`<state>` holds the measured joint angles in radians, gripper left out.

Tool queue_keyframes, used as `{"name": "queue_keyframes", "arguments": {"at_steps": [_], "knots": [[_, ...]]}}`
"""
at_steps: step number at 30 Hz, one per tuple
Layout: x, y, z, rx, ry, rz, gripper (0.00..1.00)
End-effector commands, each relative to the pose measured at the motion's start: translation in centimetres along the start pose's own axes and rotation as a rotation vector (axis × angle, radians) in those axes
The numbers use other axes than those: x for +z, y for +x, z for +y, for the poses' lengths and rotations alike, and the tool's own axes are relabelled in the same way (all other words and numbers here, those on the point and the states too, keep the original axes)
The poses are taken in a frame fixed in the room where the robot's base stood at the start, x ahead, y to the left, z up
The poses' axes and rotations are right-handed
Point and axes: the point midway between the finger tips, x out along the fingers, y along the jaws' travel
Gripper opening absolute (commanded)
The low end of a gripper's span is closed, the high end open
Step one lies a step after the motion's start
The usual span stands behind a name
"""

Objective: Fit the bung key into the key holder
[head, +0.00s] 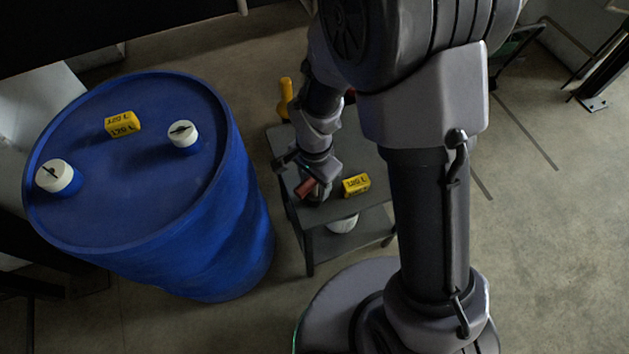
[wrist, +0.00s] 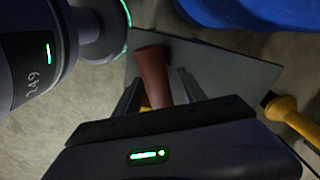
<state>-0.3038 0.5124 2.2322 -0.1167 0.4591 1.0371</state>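A reddish-brown handle, which I take to be the bung key (wrist: 153,72), shows between the two fingers of my gripper (wrist: 160,78) in the wrist view. Its near end is hidden behind the gripper body. Thin gaps seem to show beside it, so I cannot tell whether the fingers grip it. In the head view the red handle (head: 305,187) is tilted at my gripper (head: 317,183), low over the small grey table (head: 340,209). I cannot clearly make out the key holder; a dark shape beside the handle is partly covered by my gripper.
A yellow marked block (head: 356,184) sits on the table right of my gripper. A yellow-handled tool (head: 286,97) is at the table's far side. A blue drum (head: 120,185) with two white caps and another yellow block (head: 122,124) stands close on the left. A white object (head: 342,223) is under the tabletop.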

Motion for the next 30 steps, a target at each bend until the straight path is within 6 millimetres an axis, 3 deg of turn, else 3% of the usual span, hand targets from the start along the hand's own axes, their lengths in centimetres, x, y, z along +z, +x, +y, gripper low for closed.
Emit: {"name": "queue_keyframes", "arguments": {"at_steps": [8,11,24,30], "knots": [[0.0,0.0,0.0,0.000,0.000,0.000,0.50],[0.0,-1.0,0.0,-0.001,-0.001,0.000,0.50],[0.0,-14.0,-0.1,-0.003,0.000,0.001,0.50],[0.0,-17.1,0.0,-0.001,0.001,0.000,0.50]]}}
